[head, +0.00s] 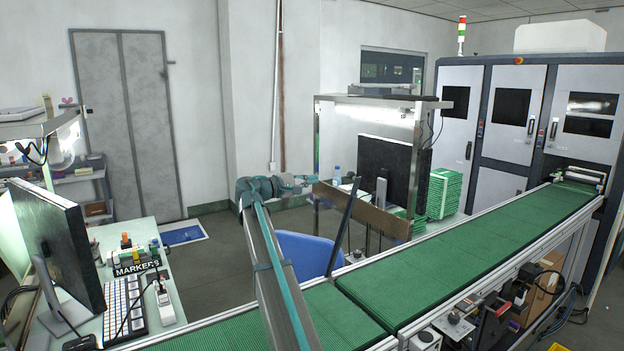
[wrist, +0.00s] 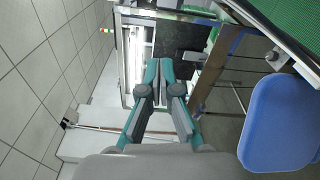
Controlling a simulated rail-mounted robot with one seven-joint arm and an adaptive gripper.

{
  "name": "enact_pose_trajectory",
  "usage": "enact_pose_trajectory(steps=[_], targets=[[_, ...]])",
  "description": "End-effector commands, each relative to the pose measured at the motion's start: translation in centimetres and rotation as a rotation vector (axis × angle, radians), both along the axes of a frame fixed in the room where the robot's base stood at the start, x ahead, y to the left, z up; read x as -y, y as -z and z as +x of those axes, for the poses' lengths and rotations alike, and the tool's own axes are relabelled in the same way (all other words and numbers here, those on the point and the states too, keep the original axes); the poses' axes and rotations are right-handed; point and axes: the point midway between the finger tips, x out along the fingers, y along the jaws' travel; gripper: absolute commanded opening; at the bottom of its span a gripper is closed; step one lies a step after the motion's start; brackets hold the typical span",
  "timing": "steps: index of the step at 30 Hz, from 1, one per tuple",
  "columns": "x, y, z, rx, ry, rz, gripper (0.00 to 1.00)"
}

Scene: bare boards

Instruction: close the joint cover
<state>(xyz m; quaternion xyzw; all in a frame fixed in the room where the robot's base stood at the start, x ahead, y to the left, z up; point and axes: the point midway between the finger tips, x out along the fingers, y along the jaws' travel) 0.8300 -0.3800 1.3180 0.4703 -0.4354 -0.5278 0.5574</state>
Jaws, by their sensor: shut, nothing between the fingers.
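A thin dark bar (head: 344,226), which looks like the joint cover, stands tilted up at the conveyor's far edge. It rises beside the seam between two green belt sections (head: 368,293). My gripper (head: 313,179) is in the air beyond the conveyor, left of the bar's top and apart from it. In the wrist view my gripper's fingertips (wrist: 159,68) are together with nothing between them. I cannot pick out the cover for certain in the wrist view. My arm hides part of the belt in the head view.
A blue chair (head: 308,252) stands behind the conveyor, near the bar; it also shows in the wrist view (wrist: 284,122). A workbench with a monitor (head: 384,172) is behind it. A left desk holds another monitor (head: 58,245) and a keyboard (head: 124,306). The right belt is clear.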

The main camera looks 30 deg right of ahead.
Motion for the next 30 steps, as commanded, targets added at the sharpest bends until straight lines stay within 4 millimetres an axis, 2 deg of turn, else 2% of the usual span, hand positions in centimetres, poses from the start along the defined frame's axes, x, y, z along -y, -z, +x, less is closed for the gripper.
enact_pose_trajectory(steps=[12, 15, 19, 30], targets=[[8.0, -0.2, 0.6, 0.0, 0.0, 0.002, 0.0], [8.3, -0.4, -1.2, 0.001, -0.001, 0.001, 0.0], [8.7, -0.5, -2.5, 0.001, -0.001, 0.001, 0.0], [9.0, -0.5, -3.2, 0.002, -0.003, 0.002, 0.0]])
